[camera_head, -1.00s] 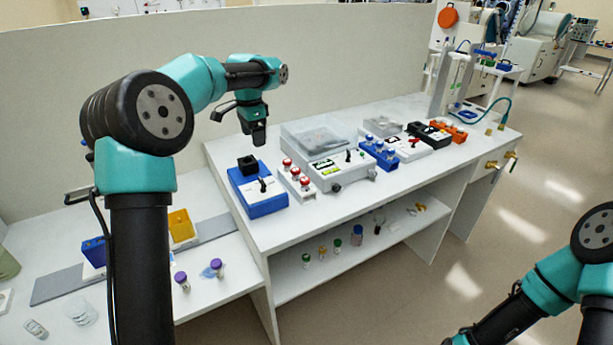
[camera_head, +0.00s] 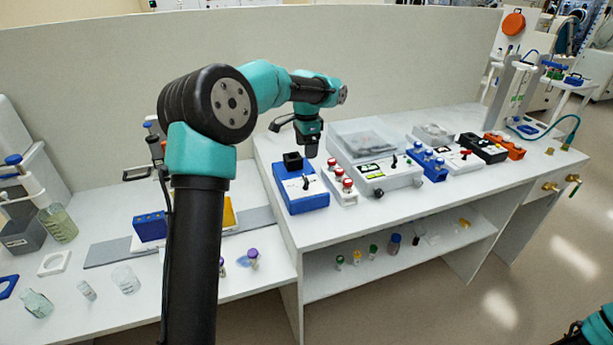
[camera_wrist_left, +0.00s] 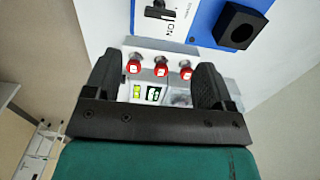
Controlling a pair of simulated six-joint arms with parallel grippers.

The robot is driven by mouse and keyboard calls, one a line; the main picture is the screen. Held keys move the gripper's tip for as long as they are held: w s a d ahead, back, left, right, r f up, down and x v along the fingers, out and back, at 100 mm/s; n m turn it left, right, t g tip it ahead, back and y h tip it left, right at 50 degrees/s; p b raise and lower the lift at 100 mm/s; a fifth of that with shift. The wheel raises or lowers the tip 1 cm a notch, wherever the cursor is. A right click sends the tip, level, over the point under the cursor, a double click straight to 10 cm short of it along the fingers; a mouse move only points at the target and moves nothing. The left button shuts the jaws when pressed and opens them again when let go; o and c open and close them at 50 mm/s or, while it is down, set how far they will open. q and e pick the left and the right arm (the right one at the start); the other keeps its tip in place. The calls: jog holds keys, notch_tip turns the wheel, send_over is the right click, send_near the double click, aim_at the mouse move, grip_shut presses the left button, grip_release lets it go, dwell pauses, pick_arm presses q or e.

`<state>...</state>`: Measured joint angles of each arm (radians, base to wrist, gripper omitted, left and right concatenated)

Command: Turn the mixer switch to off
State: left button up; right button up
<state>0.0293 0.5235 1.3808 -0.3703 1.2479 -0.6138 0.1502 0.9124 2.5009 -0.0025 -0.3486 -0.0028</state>
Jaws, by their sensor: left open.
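The mixer is taken to be the blue box (camera_head: 303,204) with a black cup (camera_head: 293,161) on top, near the left end of the raised bench. Its black switch lever (camera_head: 306,182) stands on a white panel. In the left wrist view the blue box (camera_wrist_left: 203,22), the cup (camera_wrist_left: 238,25) and part of the switch (camera_wrist_left: 158,12) show at the top edge; the lever's setting is unclear. My left gripper (camera_head: 309,150) is above the box, apart from it. Its fingers (camera_wrist_left: 155,82) are open and empty. My right gripper is out of view.
A white rack (camera_head: 341,187) with red-capped vials stands just right of the blue box. A grey-white device (camera_head: 385,180) with its own switch and a blue vial rack (camera_head: 428,165) stand farther right. A lower bench (camera_head: 100,285) with glassware is at left.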

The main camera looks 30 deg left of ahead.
aim_at(306, 177)
pick_arm(q)
notch_tip(306, 177, down, 11)
jog(key=shift+f, duration=0.15)
jog(key=shift+c, duration=0.2)
jog(key=c, duration=0.9)
